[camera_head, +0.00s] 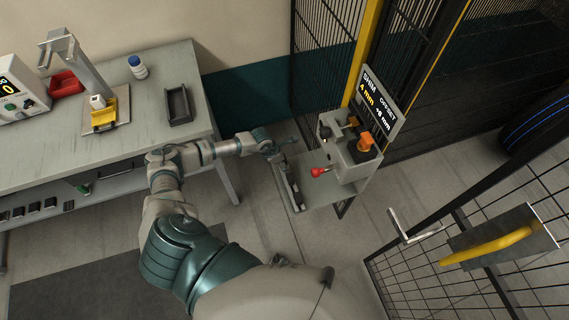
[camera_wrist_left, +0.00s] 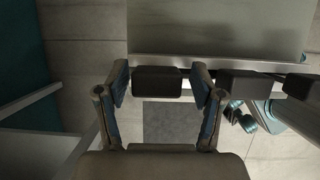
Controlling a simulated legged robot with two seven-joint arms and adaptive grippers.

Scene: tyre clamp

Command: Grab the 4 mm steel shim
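My left gripper (camera_head: 279,147) reaches over the far end of a narrow rack (camera_head: 291,187) beside the clamp stand. In the left wrist view its two fingers (camera_wrist_left: 161,92) are open, one on each side of a dark block (camera_wrist_left: 157,82). They look apart from it, though contact is hard to judge. More dark blocks (camera_wrist_left: 240,84) sit in the same row to the right. No thickness marks are legible on the blocks, so I cannot tell which is the 4 mm shim. My right gripper is not in view.
The clamp stand (camera_head: 350,158) with a red knob (camera_head: 317,172) is right of the rack. A workbench (camera_head: 150,75) at left holds a gauge stand, a display box and an empty dark tray (camera_head: 179,105). Mesh fencing (camera_head: 330,55) stands behind; a mesh gate with yellow handle (camera_head: 490,245) is at right.

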